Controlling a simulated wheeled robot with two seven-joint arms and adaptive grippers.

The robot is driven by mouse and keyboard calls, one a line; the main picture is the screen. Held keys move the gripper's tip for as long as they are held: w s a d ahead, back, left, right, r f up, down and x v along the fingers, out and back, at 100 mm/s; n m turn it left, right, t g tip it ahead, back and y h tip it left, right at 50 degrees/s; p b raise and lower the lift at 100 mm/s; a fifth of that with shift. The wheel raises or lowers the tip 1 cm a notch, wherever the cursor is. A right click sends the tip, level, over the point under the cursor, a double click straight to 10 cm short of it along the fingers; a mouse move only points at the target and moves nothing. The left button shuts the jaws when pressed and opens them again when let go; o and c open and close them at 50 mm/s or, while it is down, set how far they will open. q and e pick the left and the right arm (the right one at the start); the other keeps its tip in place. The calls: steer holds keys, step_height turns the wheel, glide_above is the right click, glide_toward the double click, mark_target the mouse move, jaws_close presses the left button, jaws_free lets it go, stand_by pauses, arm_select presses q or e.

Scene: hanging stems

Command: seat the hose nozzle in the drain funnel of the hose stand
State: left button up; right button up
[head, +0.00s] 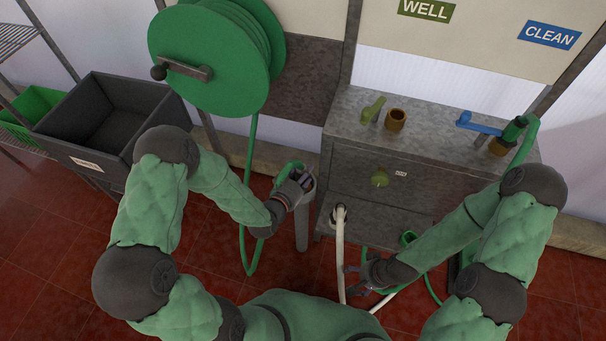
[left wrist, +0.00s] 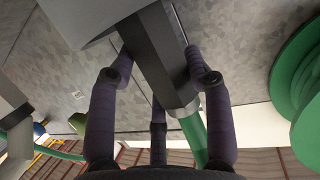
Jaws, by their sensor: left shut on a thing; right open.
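The nozzle (left wrist: 160,60) is a dark grey, faceted body with a green hose (left wrist: 192,135) at its lower end in the left wrist view. My left gripper (head: 302,181) is shut on it, its fingers on both sides. In the head view the gripper is at the top of a grey post (head: 302,228), apparently the hose stand, and mostly hides the nozzle. A pale grey block (left wrist: 85,18) lies beside the nozzle's far end; I cannot tell whether the nozzle is inside a funnel. My right gripper (head: 366,279) is open, low beside a pale hose (head: 341,255).
A green hose reel (head: 210,55) hangs at upper left, its hose (head: 247,215) looping down. A dark bin (head: 110,115) stands left. A grey cabinet (head: 440,135) with a brass fitting (head: 396,120) and a blue-handled valve (head: 478,125) stands right. More green hose lies near my right gripper.

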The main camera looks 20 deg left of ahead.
arm_select(q)
steer(key=o, duration=1.2)
steer(key=shift+o, duration=0.2)
steer(key=v, duration=1.2)
steer(key=shift+f, duration=0.1)
